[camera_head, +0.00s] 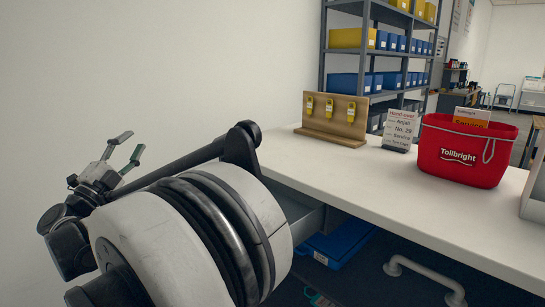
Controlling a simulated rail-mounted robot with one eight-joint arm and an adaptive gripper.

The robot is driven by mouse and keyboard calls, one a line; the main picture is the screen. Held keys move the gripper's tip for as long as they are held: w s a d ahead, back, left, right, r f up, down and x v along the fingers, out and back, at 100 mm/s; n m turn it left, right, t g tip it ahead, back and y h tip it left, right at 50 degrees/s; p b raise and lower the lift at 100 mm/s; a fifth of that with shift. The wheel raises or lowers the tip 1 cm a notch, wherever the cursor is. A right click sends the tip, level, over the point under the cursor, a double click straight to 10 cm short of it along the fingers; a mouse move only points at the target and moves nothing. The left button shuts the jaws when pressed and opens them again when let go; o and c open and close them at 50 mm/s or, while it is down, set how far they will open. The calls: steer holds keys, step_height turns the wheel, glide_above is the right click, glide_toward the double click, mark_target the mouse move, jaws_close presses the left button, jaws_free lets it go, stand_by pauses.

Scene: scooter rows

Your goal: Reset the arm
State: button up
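My gripper (131,148) shows at the left of the head view, in front of the bare wall. Its two fingers are spread apart with nothing between them. My arm is folded, and its large white and black links fill the lower left of the view. The gripper is well away from the white counter (400,192) and the things on it.
On the counter stand a wooden board (331,119) with yellow tags, a small sign (400,130) and a red Tollbright bag (466,150). An open drawer (305,222) is close beside my arm. Below are a blue bin (340,243) and a white handle (425,275).

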steer(key=w+d+r+n+t+y, duration=0.2)
steer(key=w+d+r+n+y, duration=0.2)
steer(key=d+r+n+y, duration=0.3)
steer(key=d+r+n+g+y, duration=0.4)
steer(key=d+n+y, duration=0.5)
steer(key=d, duration=0.6)
steer(key=s+d+f+n+g+h, duration=0.4)
steer(key=s+d+f+g+h, duration=0.65)
steer(key=s+d+f, duration=2.3)
step_height(320, 180, up, 15)
steer(key=s+d+g+y+p, duration=0.1)
steer(key=g+y+p, duration=0.1)
steer(key=p, duration=1.2)
steer(key=shift+s+d+r+g+y, duration=0.15)
steer(key=shift+d+r+g+y, duration=0.05)
steer(key=shift+d+g+y, duration=0.15)
